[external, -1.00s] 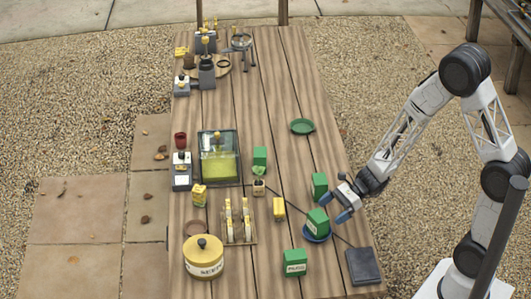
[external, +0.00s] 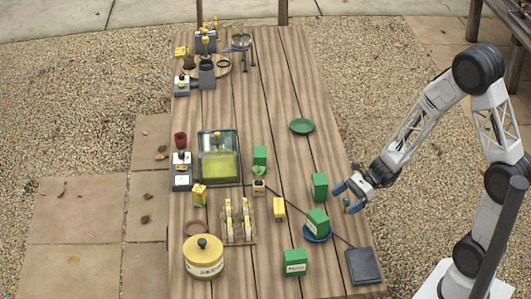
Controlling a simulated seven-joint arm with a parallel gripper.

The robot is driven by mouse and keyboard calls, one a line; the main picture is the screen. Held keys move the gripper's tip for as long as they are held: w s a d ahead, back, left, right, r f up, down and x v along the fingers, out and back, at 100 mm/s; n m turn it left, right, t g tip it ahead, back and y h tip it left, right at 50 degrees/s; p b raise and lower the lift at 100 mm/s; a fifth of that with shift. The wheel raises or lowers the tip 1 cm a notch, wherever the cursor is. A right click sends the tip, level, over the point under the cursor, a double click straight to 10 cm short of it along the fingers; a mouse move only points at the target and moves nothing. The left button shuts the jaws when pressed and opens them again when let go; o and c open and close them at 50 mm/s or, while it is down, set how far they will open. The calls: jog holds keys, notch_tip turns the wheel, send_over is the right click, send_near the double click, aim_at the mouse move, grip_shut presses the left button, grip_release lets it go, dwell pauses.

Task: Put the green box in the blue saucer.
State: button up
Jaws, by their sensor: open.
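A green box (external: 317,221) sits in the blue saucer (external: 325,237) near the right edge of the table; it looks slightly tilted. Other green boxes stand on the table: one just behind the saucer (external: 319,186), one in front (external: 295,262), and one by the glass tank (external: 260,158). My gripper (external: 345,197) is open and empty, at the table's right edge, to the right of and behind the saucer, apart from the box in it.
A green saucer (external: 301,126) lies farther back. A dark flat pad (external: 363,266) with a cable lies at the front right. A yellow box (external: 279,208), a rack (external: 238,220) and a yellow canister (external: 203,257) stand left of the saucer. The table's back right is clear.

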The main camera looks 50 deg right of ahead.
dwell(0.4)
jog(key=s+d+r+n+g+h, duration=0.1)
jog(key=s+d+r+n+h, duration=0.2)
jog(key=s+r+n+h, duration=0.3)
jog(key=s+d+r+n+g+h, duration=0.1)
jog(key=s+d+r+n+h, duration=0.3)
jog(key=s+r+n, duration=1.2)
jog(key=h, duration=0.2)
jog(key=shift+h, duration=0.4)
